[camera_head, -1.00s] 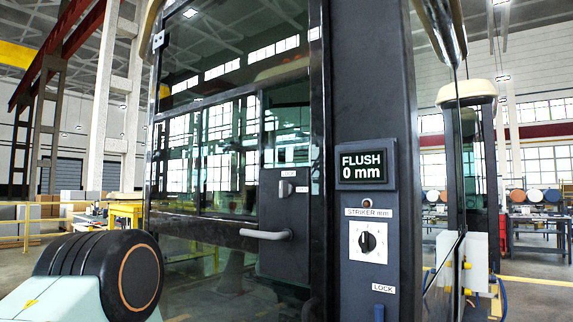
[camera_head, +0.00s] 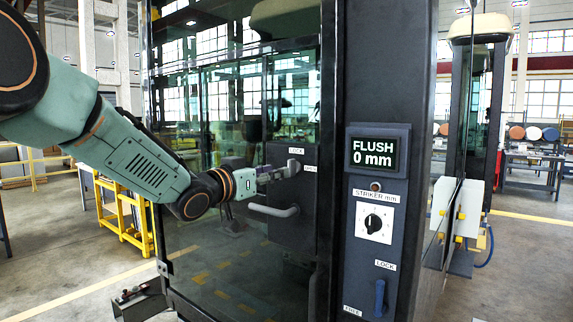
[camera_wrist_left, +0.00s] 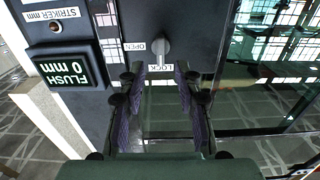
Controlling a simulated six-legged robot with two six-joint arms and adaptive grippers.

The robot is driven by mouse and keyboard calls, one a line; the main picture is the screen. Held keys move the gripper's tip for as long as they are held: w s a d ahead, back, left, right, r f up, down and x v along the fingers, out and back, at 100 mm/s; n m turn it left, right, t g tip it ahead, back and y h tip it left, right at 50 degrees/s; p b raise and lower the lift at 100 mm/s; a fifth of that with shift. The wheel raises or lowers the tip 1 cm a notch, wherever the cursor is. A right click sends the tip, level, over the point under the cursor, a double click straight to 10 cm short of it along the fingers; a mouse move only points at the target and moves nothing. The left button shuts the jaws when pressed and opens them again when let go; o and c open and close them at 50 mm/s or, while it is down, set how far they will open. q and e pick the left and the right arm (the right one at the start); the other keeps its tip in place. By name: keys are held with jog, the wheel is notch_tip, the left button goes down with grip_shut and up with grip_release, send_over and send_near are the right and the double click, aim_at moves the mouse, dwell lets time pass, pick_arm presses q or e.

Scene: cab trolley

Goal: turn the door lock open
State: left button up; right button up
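The door lock is a small grey turn knob (camera_wrist_left: 160,48) on the dark door plate. In the left wrist view, which is upside down, its handle points to the LOCK label (camera_wrist_left: 168,68); the OPEN label (camera_wrist_left: 134,46) is to its side. In the head view the knob (camera_head: 294,166) sits above the bar handle (camera_head: 273,210). My left gripper (camera_head: 275,174) reaches in from the left at knob height. In the left wrist view its fingers (camera_wrist_left: 162,95) are apart and empty, with the knob ahead of the gap. My right gripper is out of view.
A display (camera_head: 378,151) reads FLUSH 0 mm on the post right of the door. Below it are a STRIKER dial (camera_head: 374,223) and a blue lever (camera_head: 380,298) between LOCK and FREE labels. The bar handle juts out just below my gripper.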

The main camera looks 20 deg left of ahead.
aim_at(292, 168)
pick_arm(q)
jog(key=p+x, duration=0.1)
jog(key=x, duration=0.5)
jog(key=shift+w+f, duration=0.1)
jog(key=shift+w, duration=0.05)
grip_shut()
dwell(0.4)
